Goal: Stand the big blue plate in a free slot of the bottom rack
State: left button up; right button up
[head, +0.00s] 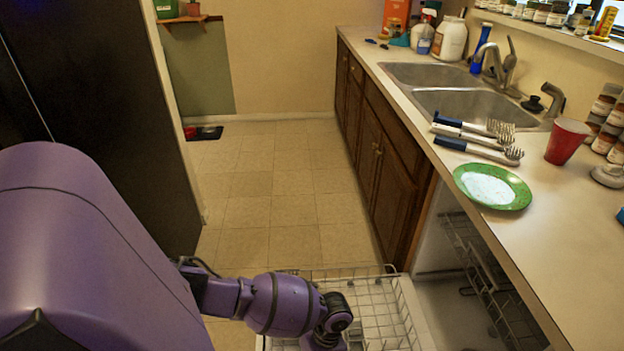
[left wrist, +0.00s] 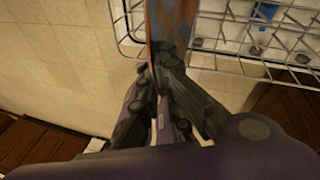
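In the left wrist view, a thin blue plate with orange-brown patches (left wrist: 171,28) stands nearly edge-on at the top middle. My left gripper (left wrist: 160,72) has its fingertips closed on the plate's near edge. The plate is beside or over the white wire bottom rack (left wrist: 235,68); I cannot tell whether it is in a slot. In the head view, the bottom rack (head: 395,312) is pulled out at the bottom, with my left arm over its left part. The left gripper and the plate are out of sight there. My right gripper is not in view.
The counter on the right holds a green plate (head: 491,187), a red cup (head: 567,141) and blue-handled utensils (head: 478,138) near the sink (head: 470,100). The dishwasher opening with an upper rack (head: 490,275) is under the counter. Tiled floor (head: 290,190) lies clear beyond the rack.

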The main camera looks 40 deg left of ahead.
pick_arm(q)
jog(key=o, duration=0.5)
jog(key=shift+o, duration=0.2)
jog(key=shift+r, duration=0.1)
jog(key=v, duration=1.2)
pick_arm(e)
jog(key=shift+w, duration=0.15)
